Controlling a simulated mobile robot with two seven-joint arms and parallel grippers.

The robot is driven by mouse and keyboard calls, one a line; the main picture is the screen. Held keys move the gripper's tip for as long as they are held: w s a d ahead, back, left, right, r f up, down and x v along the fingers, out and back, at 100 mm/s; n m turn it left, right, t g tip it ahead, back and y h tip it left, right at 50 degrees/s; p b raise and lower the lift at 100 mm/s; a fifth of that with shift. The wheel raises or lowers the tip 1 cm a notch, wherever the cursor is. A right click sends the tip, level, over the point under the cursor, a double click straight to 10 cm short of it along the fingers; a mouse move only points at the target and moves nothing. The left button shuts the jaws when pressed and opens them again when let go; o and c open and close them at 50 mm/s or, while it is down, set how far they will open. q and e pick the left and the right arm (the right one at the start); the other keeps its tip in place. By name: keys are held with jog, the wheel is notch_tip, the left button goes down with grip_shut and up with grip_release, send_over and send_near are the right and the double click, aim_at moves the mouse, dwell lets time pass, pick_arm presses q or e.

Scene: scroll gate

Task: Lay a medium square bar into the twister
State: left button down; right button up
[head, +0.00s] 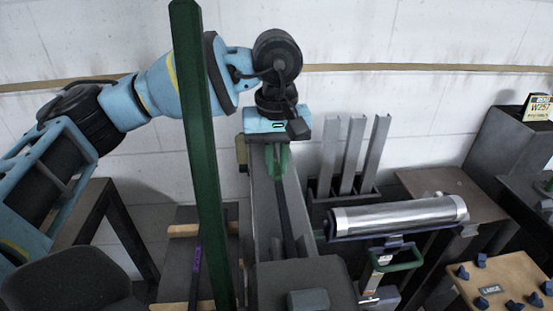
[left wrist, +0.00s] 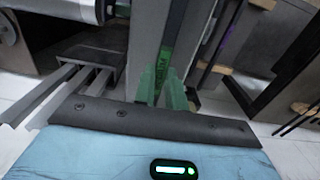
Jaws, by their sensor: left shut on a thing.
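My left gripper (head: 279,162) reaches down from above with its green fingers shut on a dark square bar (head: 285,208). The bar lies lengthwise along the long grey bed of what looks like the twister (head: 262,205), pointing towards me. In the left wrist view the green fingers (left wrist: 163,92) close around the bar (left wrist: 185,38), which has a green marking near the fingertips. I cannot tell whether the bar rests fully on the bed or sits slightly above it. The near end of the bar meets a dark grey block (head: 305,280). My right gripper is not in view.
A tall green post (head: 200,150) stands close in front, left of the bed. A rack with wooden blocks (head: 185,230) and a purple-marked bar (head: 196,262) is at left. A silver roller (head: 400,215), grey upright bars (head: 351,155) and a wooden board with blue knobs (head: 505,280) are at right.

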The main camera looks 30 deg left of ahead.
pick_arm(q)
jog(key=shift+f, duration=0.15)
jog(key=c, duration=1.4)
grip_release()
jog(key=shift+f, duration=0.1)
jog(key=shift+o, duration=0.2)
jog(key=shift+r, duration=4)
jog(key=shift+d, duration=0.1)
